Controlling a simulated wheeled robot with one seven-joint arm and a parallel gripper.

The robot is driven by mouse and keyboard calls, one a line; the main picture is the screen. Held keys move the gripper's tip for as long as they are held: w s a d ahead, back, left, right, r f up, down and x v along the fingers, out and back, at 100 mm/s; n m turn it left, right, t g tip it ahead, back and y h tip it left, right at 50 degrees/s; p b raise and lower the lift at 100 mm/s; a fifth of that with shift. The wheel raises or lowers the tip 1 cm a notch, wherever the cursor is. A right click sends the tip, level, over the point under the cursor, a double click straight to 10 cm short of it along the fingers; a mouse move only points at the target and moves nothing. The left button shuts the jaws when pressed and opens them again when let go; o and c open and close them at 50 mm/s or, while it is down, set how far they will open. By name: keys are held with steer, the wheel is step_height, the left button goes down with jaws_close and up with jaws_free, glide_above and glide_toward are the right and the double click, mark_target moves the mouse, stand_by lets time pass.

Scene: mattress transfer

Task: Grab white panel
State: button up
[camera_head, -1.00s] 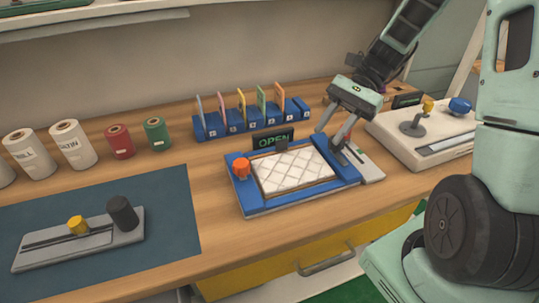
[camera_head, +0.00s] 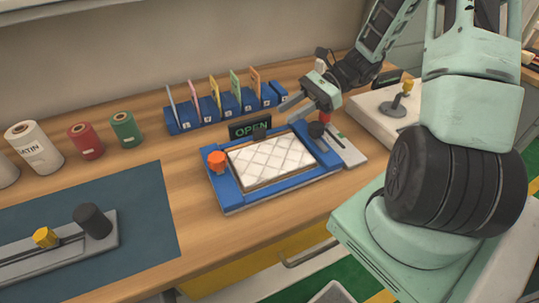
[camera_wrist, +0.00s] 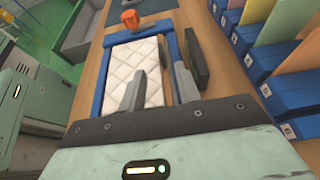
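The white panel (camera_head: 272,160), quilted with a diamond pattern, lies flat inside a blue frame (camera_head: 232,207) on the wooden bench. It also shows in the wrist view (camera_wrist: 132,70), partly hidden by a finger. My gripper (camera_head: 291,108) is above the back right part of the frame, its fingers pointing left in the head view. In the wrist view my gripper (camera_wrist: 160,88) has its two fingers spread with nothing between them. One finger overlaps the panel in that view and the other overlaps the frame's edge. I see no clear contact with the panel.
A sign reading OPEN (camera_head: 250,127) stands behind the frame, and an orange knob (camera_head: 216,160) is at its left corner. A blue rack with upright coloured cards (camera_head: 225,112) stands behind. A black knob (camera_head: 316,130) is at the frame's right end.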

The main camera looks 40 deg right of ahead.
mark_target(261, 128)
steer(key=shift+x, duration=3.5)
steer(key=shift+w+r, duration=0.15)
steer(key=shift+r, duration=0.05)
jaws_close()
